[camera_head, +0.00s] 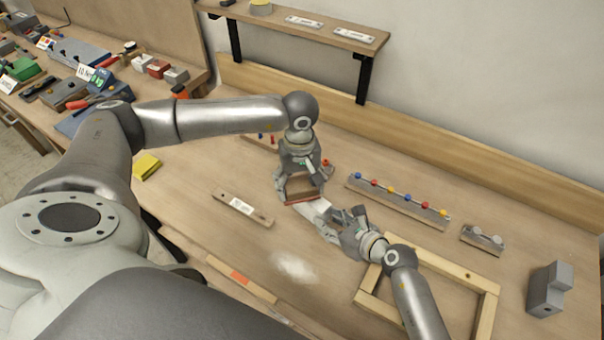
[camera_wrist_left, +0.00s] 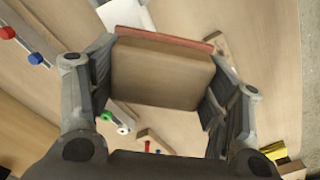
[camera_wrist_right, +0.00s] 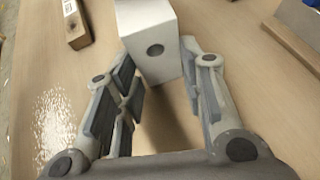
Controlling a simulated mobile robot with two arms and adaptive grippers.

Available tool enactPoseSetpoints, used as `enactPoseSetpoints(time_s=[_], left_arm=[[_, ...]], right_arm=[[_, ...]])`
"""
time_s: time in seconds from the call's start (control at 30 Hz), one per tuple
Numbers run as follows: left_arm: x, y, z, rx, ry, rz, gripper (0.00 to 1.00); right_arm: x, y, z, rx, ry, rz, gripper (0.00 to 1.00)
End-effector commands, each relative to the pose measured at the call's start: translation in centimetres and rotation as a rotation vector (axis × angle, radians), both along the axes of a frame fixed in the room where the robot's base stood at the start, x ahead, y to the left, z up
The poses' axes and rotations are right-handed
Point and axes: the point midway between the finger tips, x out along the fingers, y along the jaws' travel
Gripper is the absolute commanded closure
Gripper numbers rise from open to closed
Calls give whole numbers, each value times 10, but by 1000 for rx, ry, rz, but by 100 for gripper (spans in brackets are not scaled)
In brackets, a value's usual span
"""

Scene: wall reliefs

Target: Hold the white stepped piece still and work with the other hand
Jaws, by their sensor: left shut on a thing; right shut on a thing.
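The white stepped piece (camera_head: 313,209) lies on the bench in the head view. My right gripper (camera_head: 345,222) is shut on it from the right. In the right wrist view, the piece (camera_wrist_right: 150,38) is between the fingertips, and a round hole shows in its near face. My left gripper (camera_head: 302,186) is shut on a brown block with a reddish underside (camera_wrist_left: 162,72), held at the white piece's far end. In the left wrist view, part of the white piece (camera_wrist_left: 124,14) shows past the block. Whether the block touches it I cannot tell.
A pale powdery patch (camera_head: 293,266) lies in front. A wooden frame (camera_head: 487,308) lies under my right forearm. A grey stepped block (camera_head: 549,289) stands at far right. A bar with coloured knobs (camera_head: 400,200) lies behind. A labelled wooden strip (camera_head: 243,208) lies left.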

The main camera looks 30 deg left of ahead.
Motion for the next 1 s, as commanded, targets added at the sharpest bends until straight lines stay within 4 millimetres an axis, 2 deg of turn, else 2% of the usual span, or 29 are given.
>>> enactPoseSetpoints(time_s=[0.03, 0.43, 0.83, 1.0], left_arm=[[0, 1, -4, 4, 12, 1, 55], [28, 0, -2, 4, 4, 3, 55], [32, -1, 1, 2, -1, 2, 55], [32, -1, 15, 1, -2, 2, 55]], right_arm=[[2, -1, 0, 3, 1, -5, 92], [1, 0, 1, 4, -2, -2, 93], [1, 1, 2, 3, -3, 0, 93], [1, 1, 1, 2, -2, 0, 93]])
